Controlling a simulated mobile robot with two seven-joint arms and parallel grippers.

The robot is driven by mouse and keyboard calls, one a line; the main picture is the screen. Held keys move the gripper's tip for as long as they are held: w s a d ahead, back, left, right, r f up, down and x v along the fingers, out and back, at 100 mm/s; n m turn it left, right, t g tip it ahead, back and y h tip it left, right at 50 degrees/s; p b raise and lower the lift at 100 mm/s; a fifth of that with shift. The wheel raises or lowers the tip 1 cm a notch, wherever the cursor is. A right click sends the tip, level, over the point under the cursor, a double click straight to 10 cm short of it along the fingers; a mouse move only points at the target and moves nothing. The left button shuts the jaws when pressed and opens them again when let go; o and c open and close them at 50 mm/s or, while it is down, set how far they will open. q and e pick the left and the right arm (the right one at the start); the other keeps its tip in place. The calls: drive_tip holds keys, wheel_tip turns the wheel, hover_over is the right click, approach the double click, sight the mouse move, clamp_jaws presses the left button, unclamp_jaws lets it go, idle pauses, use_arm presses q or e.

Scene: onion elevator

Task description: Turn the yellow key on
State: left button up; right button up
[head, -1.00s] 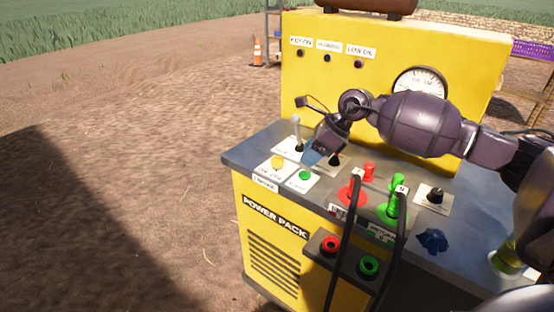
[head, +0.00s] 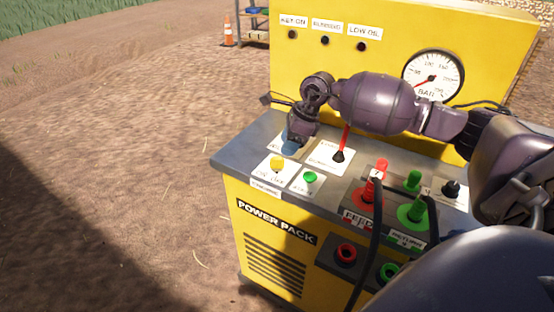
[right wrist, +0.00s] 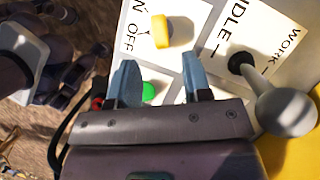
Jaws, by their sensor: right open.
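The yellow key (head: 277,163) is on a white label plate at the front left of the power pack's grey top. It also shows in the right wrist view (right wrist: 160,30), with the word OFF printed beside it. My right gripper (head: 291,145) is above the panel just behind the key in the head view. In the right wrist view my right gripper (right wrist: 160,80) has its two blue-grey fingers apart with nothing held between them; the key lies beyond the fingertips, apart from them. My left gripper is not seen in the head view.
A green button (head: 310,177) is right of the key. A red lever (head: 345,140) stands behind it. A grey-knobbed lever (right wrist: 287,112) marked IDLE and WORK is close to the right finger. Red feed (head: 368,195) and green controls (head: 417,210) stand further right.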

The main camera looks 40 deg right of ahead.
sight(280, 158)
drive_tip(key=x, duration=0.7)
drive_tip(key=shift+b, duration=0.4)
clamp_jaws()
